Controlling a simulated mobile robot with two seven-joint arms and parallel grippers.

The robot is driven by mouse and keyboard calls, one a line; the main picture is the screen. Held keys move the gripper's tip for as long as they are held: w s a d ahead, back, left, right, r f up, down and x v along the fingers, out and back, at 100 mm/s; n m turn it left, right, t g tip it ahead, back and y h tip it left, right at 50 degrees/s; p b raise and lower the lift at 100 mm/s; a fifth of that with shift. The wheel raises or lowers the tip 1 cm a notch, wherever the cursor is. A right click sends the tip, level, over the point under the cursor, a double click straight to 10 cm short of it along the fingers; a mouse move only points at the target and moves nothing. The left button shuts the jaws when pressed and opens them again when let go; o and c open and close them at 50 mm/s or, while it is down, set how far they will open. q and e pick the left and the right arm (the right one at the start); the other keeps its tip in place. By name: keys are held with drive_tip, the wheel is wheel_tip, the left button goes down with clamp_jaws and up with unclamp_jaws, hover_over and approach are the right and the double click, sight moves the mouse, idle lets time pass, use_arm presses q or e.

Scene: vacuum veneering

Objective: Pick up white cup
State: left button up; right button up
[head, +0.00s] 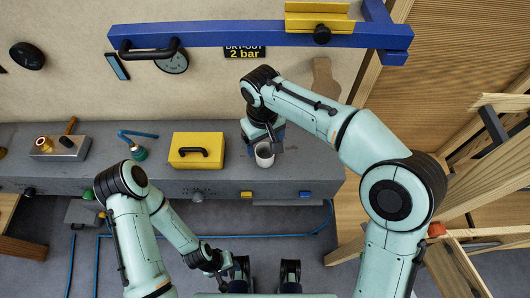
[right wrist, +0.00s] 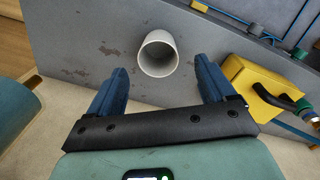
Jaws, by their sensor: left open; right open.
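The white cup (head: 264,154) stands on the grey bench near its right end. In the right wrist view the cup (right wrist: 158,54) is seen mostly from above, its round opening showing. My right gripper (head: 268,138) is over the bench, close beside the cup. In the right wrist view its two blue fingers (right wrist: 160,82) are spread, with the cup ahead of them and roughly centred between them; they do not hold it. My left gripper (head: 238,274) is low in front of the bench, away from the cup and empty as far as I can see.
A yellow box with a black handle (head: 196,150) sits on the grey bench (head: 300,180) left of the cup; it also shows in the right wrist view (right wrist: 255,88). A blue beam (head: 250,38) crosses above the bench. Wooden framing (head: 490,150) stands at the right.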

sight(265, 154)
drive_tip(key=f, duration=0.8)
drive_tip(key=shift+w+d+b, duration=0.15)
drive_tip(key=shift+w+b, duration=0.25)
drive_tip(key=c, duration=1)
